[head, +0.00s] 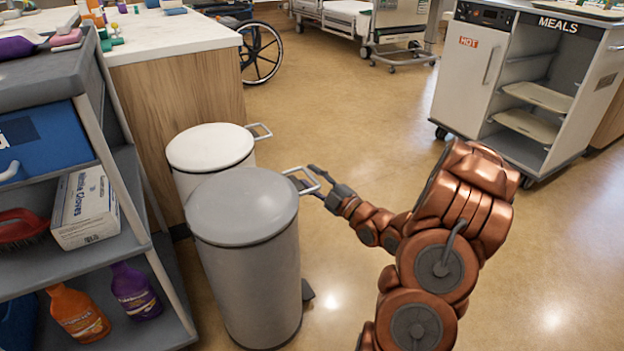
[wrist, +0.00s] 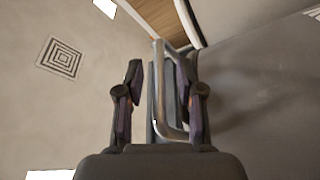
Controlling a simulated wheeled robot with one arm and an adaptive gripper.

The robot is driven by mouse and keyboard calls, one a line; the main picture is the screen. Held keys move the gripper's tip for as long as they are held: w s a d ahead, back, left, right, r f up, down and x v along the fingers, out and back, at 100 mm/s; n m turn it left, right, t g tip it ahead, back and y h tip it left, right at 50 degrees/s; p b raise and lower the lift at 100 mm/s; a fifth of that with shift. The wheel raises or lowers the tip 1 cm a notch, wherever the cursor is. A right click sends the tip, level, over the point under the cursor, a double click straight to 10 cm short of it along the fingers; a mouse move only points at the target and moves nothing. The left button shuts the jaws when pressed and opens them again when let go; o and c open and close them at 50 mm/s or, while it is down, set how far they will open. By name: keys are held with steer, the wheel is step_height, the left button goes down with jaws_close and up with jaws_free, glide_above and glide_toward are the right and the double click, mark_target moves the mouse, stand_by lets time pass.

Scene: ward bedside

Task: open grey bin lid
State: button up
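The grey bin (head: 250,270) stands upright in front of a white-lidded bin. Its grey lid (head: 240,205) lies flat on top and looks closed. A metal loop handle (head: 291,171) juts from the lid's right side; it also shows in the wrist view (wrist: 158,75). My gripper (head: 314,181) is at the handle, reaching in from the right. In the wrist view my gripper (wrist: 160,95) is open, with the handle loop between its two fingers. A gap shows at the left finger; the loop overlaps the right finger, and contact there cannot be told.
The white bin (head: 210,147) with its own handle stands just behind. A grey shelf cart (head: 125,205) with bottles and a glove box (head: 85,205) is close on the left. A meals cart (head: 468,75) stands back right. The floor (head: 340,110) between is clear.

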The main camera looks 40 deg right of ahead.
steer(key=shift+c, duration=0.4)
jaws_close()
